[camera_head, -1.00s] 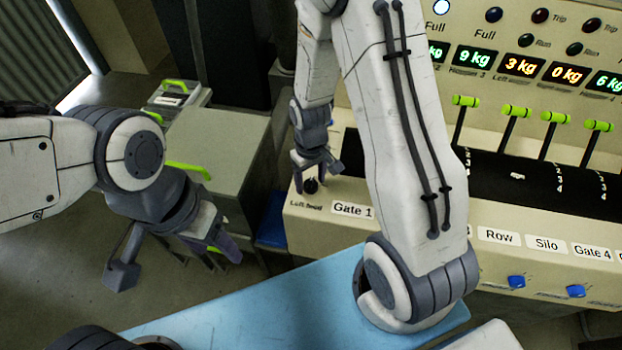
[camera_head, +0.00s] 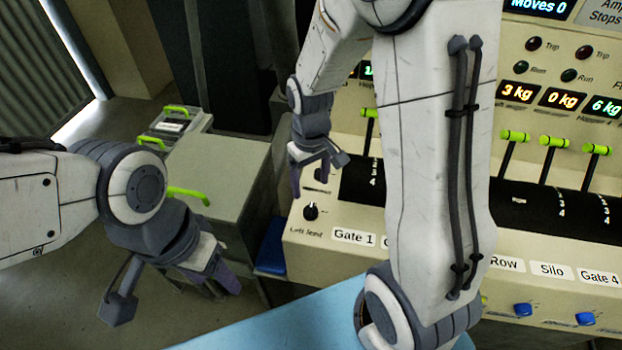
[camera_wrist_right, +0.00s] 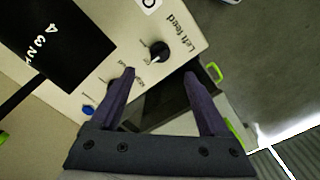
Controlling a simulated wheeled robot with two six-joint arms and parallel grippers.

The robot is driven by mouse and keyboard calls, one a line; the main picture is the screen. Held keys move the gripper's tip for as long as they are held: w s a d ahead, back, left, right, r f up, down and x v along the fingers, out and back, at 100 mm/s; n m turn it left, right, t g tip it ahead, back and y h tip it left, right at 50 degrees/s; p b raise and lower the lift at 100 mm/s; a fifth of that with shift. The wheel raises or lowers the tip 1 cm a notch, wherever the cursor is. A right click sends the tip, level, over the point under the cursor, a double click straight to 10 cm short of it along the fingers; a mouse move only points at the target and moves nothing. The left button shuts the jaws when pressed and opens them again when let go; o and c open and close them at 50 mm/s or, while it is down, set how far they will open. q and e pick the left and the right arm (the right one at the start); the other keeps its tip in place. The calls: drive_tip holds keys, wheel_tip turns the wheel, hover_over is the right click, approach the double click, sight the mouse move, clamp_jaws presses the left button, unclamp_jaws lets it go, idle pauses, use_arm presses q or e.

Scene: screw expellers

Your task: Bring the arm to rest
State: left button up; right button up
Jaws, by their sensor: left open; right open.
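My right gripper (camera_head: 311,176) is open and empty above the left end of the control desk, in the head view. In the right wrist view its two purple fingers (camera_wrist_right: 160,100) stand apart with nothing between them. The black Left feed knob (camera_head: 311,211) sits just below the fingers, apart from them; it also shows in the right wrist view (camera_wrist_right: 159,51). My left gripper (camera_head: 215,275) is at the lower left, over the floor beside the grey cabinet, open and empty. My right arm hides part of the desk.
The control desk (camera_head: 420,250) carries several green-tipped levers (camera_head: 515,136), blue knobs (camera_head: 523,310) and lit displays (camera_head: 519,92). A grey cabinet (camera_head: 215,165) with green handles (camera_head: 188,195) stands left of it. A light blue surface (camera_head: 290,320) lies in front. Bare floor is at the left.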

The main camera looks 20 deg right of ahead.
drive_tip(key=shift+r, duration=0.4)
drive_tip(key=s+a+r+n, duration=0.2)
drive_tip(key=s+a+r, duration=0.2)
drive_tip(key=s, duration=0.5)
drive_tip(key=s+a+r+n+y, duration=0.1)
drive_tip(key=s+a+r, duration=0.3)
drive_tip(key=s+a, duration=0.4)
drive_tip(key=shift+s+a+n, duration=0.4)
drive_tip(key=shift+s+n, duration=0.15)
drive_tip(key=shift+n, duration=0.35)
drive_tip(key=shift+r, duration=0.1)
